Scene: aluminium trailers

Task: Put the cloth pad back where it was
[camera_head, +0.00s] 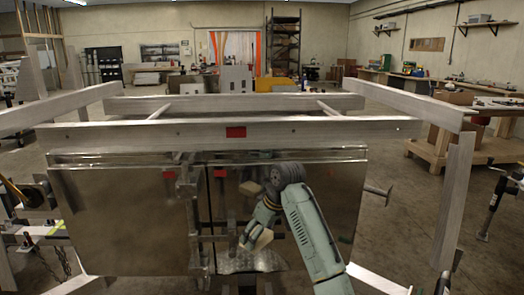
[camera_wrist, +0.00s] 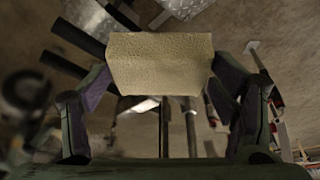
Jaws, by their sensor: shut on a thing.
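The cloth pad is a pale beige block with a rough surface. In the wrist view the cloth pad (camera_wrist: 160,62) sits between the two fingers of my gripper (camera_wrist: 162,84), which is shut on its sides. The pad is clear of any surface I can make out. The fingers are partly dark and hard to separate in the head view.
Upright metal panels (camera_head: 120,215) stand behind my gripper, with a vertical latch bar (camera_head: 192,225) just left of it. A metal frame rail (camera_head: 330,132) runs above. A metal tread plate (camera_head: 250,262) lies below. Open floor (camera_head: 400,205) shows at right.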

